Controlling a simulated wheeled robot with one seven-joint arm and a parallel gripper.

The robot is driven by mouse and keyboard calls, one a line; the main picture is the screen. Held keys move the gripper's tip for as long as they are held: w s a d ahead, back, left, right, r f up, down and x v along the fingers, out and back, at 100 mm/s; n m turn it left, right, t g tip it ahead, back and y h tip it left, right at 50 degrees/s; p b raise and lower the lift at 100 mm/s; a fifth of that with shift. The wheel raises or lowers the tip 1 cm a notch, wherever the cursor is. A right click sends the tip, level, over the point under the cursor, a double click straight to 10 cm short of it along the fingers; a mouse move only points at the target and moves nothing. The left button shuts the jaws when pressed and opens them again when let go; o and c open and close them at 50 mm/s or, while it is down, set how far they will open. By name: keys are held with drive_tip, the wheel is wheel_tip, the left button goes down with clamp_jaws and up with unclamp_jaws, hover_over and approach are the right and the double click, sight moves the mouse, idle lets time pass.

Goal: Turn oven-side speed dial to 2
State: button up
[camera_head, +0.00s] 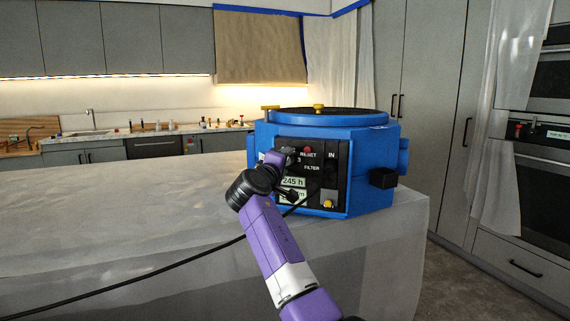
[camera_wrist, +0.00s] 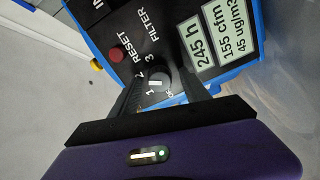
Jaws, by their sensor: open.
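A blue machine (camera_head: 382,150) with a black control panel stands on the covered counter. In the wrist view its grey speed dial (camera_wrist: 158,80) sits among the marks 1, 2, 3 and an off mark. A pale pointer mark shows on the dial, but I cannot tell surely which position it points at. My gripper (camera_wrist: 162,76) is open, with one finger on each side of the dial; I cannot tell if they touch it. In the head view my gripper (camera_head: 284,158) is at the panel's upper left and hides the dial.
A red reset button (camera_wrist: 116,54) is left of the dial in the wrist view, with readout labels (camera_wrist: 208,50) to the right. A black cable crosses the plastic-covered counter (camera_head: 120,210), whose left part is clear. Wall ovens (camera_head: 545,180) stand at the right.

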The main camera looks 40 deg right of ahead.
drive_tip(key=v, duration=0.7)
drive_tip(key=shift+s+a, duration=0.15)
drive_tip(key=shift+a, duration=0.05)
